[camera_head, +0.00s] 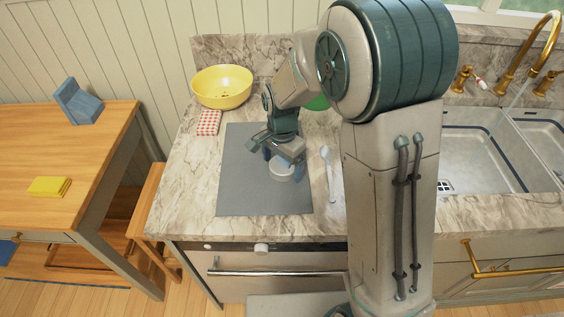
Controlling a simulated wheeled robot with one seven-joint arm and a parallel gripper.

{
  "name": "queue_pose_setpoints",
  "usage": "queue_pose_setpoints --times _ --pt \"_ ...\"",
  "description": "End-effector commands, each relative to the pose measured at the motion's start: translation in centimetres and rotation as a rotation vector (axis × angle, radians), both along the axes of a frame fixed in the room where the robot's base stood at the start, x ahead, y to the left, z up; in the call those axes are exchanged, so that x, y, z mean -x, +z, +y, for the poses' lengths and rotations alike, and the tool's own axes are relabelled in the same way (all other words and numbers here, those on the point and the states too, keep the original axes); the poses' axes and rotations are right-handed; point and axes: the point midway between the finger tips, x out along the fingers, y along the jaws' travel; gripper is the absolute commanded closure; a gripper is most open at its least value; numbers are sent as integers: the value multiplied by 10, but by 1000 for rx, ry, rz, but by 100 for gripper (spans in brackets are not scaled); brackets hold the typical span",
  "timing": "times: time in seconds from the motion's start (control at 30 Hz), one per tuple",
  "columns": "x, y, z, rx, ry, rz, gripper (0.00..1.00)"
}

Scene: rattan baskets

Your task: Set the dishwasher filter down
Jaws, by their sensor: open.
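The dishwasher filter seems to be the small whitish round piece (282,170) low on the grey mat (240,190) on the marble counter. My gripper (284,160) is right above it and around its upper part, with the fingers pointing down. The jaws are open. My gripper hides the top of the piece. It looks upright and seems to rest on the mat, though I cannot see its base contact clearly.
A green item (317,103) is partly hidden behind my arm. The sink (485,150) is at right. The mat's front left is clear.

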Motion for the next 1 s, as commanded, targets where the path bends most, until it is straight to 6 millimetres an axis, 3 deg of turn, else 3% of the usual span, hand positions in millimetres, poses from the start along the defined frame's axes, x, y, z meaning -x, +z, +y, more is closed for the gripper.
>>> queue_pose_setpoints --times 0.17,0.6,1.0 --pt "-1 18 0 -2 0 -5 11" --pt "-1 105 0 -1 -1 -3 11" --pt "6 127 -9 -5 26 -12 11"
